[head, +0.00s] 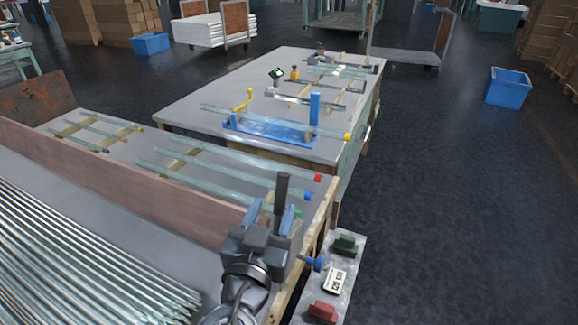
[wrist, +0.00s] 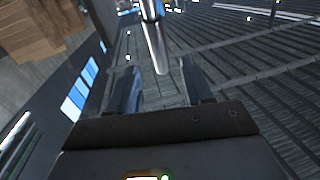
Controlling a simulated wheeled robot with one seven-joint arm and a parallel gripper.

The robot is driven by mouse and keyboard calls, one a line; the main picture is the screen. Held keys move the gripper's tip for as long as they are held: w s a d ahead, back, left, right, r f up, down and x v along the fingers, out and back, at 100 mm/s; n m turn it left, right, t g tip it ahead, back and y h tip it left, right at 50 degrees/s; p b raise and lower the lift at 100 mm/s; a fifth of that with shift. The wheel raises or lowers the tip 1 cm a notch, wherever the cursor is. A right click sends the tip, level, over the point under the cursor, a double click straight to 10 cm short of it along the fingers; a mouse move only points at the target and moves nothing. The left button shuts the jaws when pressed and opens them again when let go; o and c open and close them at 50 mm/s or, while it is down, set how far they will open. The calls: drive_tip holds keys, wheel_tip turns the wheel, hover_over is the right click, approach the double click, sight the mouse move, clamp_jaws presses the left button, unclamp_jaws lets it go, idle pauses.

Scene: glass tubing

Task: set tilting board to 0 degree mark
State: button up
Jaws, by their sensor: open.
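A long brown board (head: 120,165) runs along the left table beside a sloping bed of glass tubes (head: 80,250); it may be part of the tilting board, but I cannot tell. No degree mark is readable. My gripper (head: 275,213) is at the near right end of this board, its blue fingers apart. A dark upright rod (head: 282,190) stands at the fingers in the head view. In the wrist view a shiny metal rod (wrist: 154,40) shows between the open fingers (wrist: 160,75). I cannot tell whether they touch it.
A side panel (head: 345,262) carries a blue knob (head: 312,263), a green block (head: 345,244), a red block (head: 322,312) and a small label (head: 335,281). Glass tubes with coloured ends (head: 230,170) lie on the grey table. A blue stand (head: 275,130) is behind.

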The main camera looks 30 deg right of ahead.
sight(280, 192)
drive_tip(key=shift+w+d+r, duration=0.2)
drive_tip(key=shift+w+d, duration=0.3)
drive_tip(key=shift+w, duration=0.1)
drive_tip(key=p+x, duration=0.2)
drive_tip(key=x, duration=0.5)
clamp_jaws()
